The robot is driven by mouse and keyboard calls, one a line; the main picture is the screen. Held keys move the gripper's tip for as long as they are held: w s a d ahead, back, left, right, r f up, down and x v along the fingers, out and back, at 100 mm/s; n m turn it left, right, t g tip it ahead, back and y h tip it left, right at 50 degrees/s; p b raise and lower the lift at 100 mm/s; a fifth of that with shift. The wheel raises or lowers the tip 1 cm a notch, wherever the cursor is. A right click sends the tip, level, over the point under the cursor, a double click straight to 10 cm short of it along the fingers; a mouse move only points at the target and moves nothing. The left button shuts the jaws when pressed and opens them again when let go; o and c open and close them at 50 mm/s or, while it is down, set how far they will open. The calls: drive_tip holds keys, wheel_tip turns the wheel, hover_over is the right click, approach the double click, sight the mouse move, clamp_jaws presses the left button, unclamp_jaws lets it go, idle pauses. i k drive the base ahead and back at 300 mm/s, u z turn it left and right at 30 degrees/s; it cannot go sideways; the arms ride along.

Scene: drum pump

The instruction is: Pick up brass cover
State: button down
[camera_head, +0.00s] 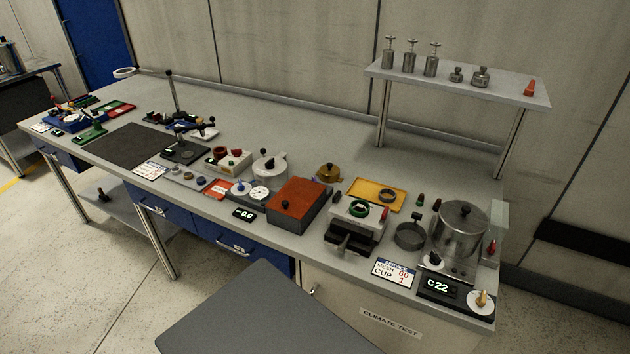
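A small brass-coloured cover with a dark knob on top (328,174) sits on the long grey workbench (300,156). It stands behind and to the right of the dark box with an orange-red top (298,198), and left of the yellow tray (364,194). It looks upright. The box partly hides its lower edge, and it is too small to tell what it rests on. My gripper is not in view.
A silver lidded pot (460,229) and a small vise-like device (350,236) stand on the right. A raised shelf (455,87) carries several metal pieces. A white lidded container (270,168) is left of the cover. The bench's back strip is mostly clear.

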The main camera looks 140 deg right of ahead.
sight(329, 172)
drive_tip(key=z, duration=5.1)
drive_tip(key=k, duration=0.9)
drive_tip(key=i, duration=0.9)
drive_tip(key=u, duration=0.05)
drive_tip(key=k, duration=0.25)
